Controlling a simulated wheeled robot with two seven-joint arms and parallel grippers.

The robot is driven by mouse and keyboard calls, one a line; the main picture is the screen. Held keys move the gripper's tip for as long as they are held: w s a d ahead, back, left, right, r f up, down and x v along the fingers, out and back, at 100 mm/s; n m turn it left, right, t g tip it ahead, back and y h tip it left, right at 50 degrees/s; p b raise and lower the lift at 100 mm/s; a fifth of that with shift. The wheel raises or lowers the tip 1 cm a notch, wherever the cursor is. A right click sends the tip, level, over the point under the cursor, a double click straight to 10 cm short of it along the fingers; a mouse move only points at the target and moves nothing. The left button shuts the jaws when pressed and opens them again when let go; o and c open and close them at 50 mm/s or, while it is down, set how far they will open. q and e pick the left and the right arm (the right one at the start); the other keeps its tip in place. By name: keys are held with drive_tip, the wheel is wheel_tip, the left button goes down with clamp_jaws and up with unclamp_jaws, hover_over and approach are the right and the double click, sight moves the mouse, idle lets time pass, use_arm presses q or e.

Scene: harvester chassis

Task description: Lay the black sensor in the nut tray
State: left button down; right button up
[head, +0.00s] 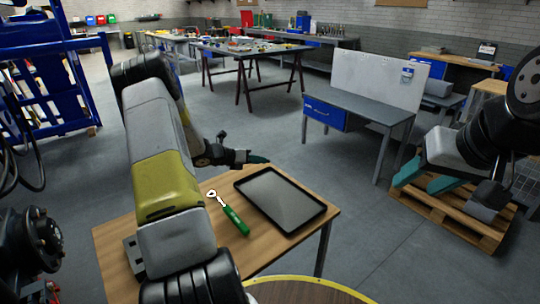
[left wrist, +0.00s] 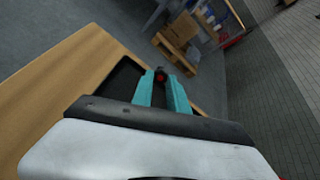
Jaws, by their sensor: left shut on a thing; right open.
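The black sensor (left wrist: 160,74), a small dark piece with a red face, is between the teal fingertips of my left gripper (left wrist: 162,84) in the left wrist view. In the head view my left gripper (head: 257,159) is above the far edge of the wooden table; the sensor is too small to make out there. The nut tray (head: 246,192), a flat black-rimmed tray with a grey floor, lies on the table just nearer than the gripper. It looks empty. Its dark rim also shows in the left wrist view (left wrist: 122,78). My right gripper (head: 428,184) is open and empty, far right.
A wrench with a green handle (head: 235,220) lies left of the tray on the wooden table (head: 115,243). A wooden pallet (head: 455,222) lies on the floor below my right gripper. A grey workbench (head: 350,112) with a blue drawer stands beyond. The floor between is clear.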

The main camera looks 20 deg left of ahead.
sight(258, 186)
use_arm(q)
drive_tip(key=shift+s, duration=0.1)
drive_tip(key=shift+f, duration=4.55)
drive_tip(key=c, duration=1.2)
unclamp_jaws()
drive_tip(key=v, duration=0.7)
drive_tip(key=shift+s+a+r, duration=0.15)
drive_tip(key=shift+s+r, duration=0.1)
drive_tip(key=shift+s, duration=0.1)
